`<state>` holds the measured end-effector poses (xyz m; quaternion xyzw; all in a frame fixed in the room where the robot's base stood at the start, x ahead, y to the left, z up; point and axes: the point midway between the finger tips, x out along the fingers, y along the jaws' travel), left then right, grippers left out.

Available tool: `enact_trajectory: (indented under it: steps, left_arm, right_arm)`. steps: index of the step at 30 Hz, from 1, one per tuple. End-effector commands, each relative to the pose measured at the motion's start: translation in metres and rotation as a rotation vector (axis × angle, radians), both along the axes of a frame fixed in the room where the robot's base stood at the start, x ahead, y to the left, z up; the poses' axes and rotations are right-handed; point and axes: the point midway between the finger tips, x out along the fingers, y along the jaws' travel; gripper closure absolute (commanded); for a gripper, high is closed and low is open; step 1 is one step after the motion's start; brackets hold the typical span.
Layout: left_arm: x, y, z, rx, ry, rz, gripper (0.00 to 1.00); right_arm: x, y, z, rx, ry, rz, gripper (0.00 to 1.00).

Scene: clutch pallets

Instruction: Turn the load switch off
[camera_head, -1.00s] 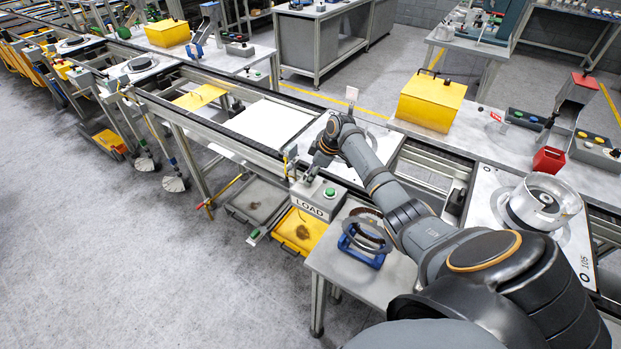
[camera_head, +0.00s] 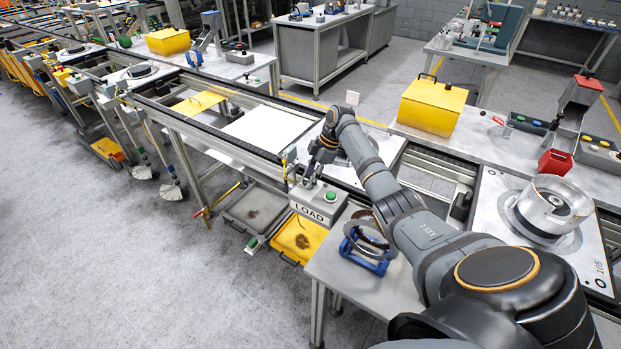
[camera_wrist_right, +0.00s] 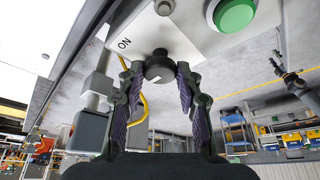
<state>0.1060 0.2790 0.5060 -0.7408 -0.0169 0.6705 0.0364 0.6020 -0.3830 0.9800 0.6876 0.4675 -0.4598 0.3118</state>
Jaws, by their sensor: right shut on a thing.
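The grey LOAD box (camera_head: 313,212) stands at the front edge of the conveyor frame, with a green button (camera_head: 331,195) on top. In the right wrist view the load switch (camera_wrist_right: 158,66) is a black knob on the box's pale face, with the word ON beside it and the green button (camera_wrist_right: 235,14) at upper right. My right gripper (camera_wrist_right: 157,84) has a finger on each side of the knob and is shut on it. In the head view my right gripper (camera_head: 311,180) is at the box's left part and hides the knob. My left gripper is not in view.
A blue fixture with a ring (camera_head: 368,245) stands on the table right of the box. A yellow tray (camera_head: 299,238) and a grey tray (camera_head: 254,207) lie below. A yellow case (camera_head: 432,105) and a metal housing (camera_head: 552,205) are to the right.

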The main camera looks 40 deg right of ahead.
Motion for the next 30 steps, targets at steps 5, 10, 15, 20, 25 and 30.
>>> enact_trajectory:
  steps: [5, 10, 15, 20, 25, 30]
  left_arm:
    - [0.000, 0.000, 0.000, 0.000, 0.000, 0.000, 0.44]
    - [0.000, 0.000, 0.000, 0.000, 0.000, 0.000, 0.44]
    - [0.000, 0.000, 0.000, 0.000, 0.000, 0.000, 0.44]
    - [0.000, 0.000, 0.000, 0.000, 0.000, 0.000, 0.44]
    - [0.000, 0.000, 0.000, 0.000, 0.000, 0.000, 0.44]
    - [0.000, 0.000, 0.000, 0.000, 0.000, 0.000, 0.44]
  right_arm:
    - [0.001, 0.000, 0.002, -0.002, -0.004, 0.000, 0.96]
    - [0.001, 0.000, 0.002, -0.002, -0.005, 0.000, 0.54]
    - [0.001, 0.000, 0.001, -0.001, -0.003, 0.000, 0.43]
    - [0.000, 0.000, 0.000, -0.001, -0.002, -0.001, 0.43]
    - [-0.001, -0.005, 0.012, -0.003, -0.004, -0.002, 0.43]
    - [-0.006, -0.020, 0.049, -0.005, -0.005, -0.003, 0.43]
